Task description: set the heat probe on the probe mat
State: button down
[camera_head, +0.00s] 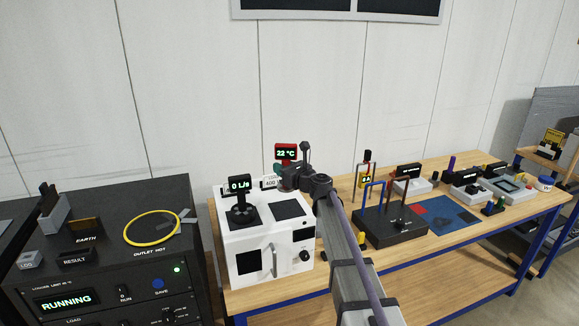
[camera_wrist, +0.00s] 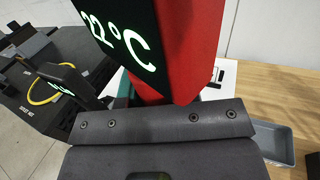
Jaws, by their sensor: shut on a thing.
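The heat probe (camera_head: 286,152) is a red device with a dark display reading 22 °C. It stands up above the back of the white cabinet. In the wrist view the probe (camera_wrist: 190,50) fills the upper middle, close in front of the jaws. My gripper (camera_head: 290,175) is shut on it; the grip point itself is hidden. On the wooden bench to the right lie a blue mat (camera_head: 452,214) and a small red patch (camera_head: 418,209) at its left edge; I cannot tell which is the probe mat.
The white cabinet (camera_head: 242,266) carries a black 0 L/s meter (camera_head: 239,196) on top. A black rack with blue and brown handles (camera_head: 392,230) stands left of the mat. A grey tray (camera_wrist: 272,142) shows in the wrist view. A yellow cable loop (camera_head: 152,227) lies on the left console.

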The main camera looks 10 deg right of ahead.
aim_at(283, 188)
jog(key=shift+f+b, duration=4.05)
jog(key=shift+f, duration=0.25)
jog(key=c, duration=0.8)
grip_release()
jog(key=shift+d, duration=0.1)
jog(key=v, duration=1)
jog(key=shift+s+d, duration=0.2)
jog(key=shift+s, duration=0.15)
